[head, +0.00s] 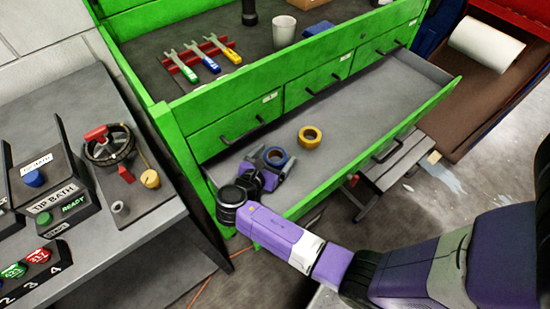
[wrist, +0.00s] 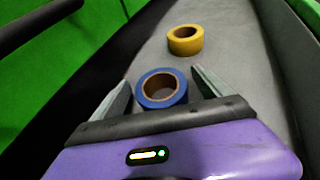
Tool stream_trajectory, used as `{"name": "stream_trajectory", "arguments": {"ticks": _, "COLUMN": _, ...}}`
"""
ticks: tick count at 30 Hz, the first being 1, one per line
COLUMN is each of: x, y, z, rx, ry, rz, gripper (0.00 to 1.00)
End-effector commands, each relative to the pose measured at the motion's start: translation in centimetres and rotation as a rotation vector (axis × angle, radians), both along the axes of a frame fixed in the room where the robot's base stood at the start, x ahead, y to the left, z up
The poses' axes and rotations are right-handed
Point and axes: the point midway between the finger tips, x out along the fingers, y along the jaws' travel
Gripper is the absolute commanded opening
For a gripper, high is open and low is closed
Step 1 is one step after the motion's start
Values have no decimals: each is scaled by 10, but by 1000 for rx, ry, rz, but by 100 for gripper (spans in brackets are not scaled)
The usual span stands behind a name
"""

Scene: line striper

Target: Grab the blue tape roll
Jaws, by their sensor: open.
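The blue tape roll (head: 275,155) lies in the open grey-bottomed drawer (head: 360,117) of the green workbench. In the wrist view the blue tape roll (wrist: 161,90) shows between the two fingers, with its brown core facing up. My gripper (head: 267,168) reaches into the drawer at the roll; it also shows in the wrist view (wrist: 160,88). Its fingers are apart, one on each side of the roll. I cannot tell whether either finger touches it. The gripper hides part of the roll in the head view.
A yellow tape roll (head: 310,136) lies just beyond the blue one; it also shows in the wrist view (wrist: 185,40). The drawer's green front (head: 435,105) and the cabinet face with black handles (head: 240,130) border the space. The drawer's right part is clear.

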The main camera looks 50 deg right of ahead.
Motion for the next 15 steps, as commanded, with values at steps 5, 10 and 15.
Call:
{"name": "stream_trajectory", "arguments": {"ticks": 5, "x": 1, "y": -7, "z": -3, "rx": 0, "ry": 0, "rz": 1, "gripper": 88}}
{"name": "stream_trajectory", "arguments": {"ticks": 10, "x": 1, "y": -7, "z": -3, "rx": 0, "ry": 0, "rz": 1, "gripper": 88}}
{"name": "stream_trajectory", "arguments": {"ticks": 15, "x": 1, "y": -7, "z": -3, "rx": 0, "ry": 0, "rz": 1, "gripper": 54}}
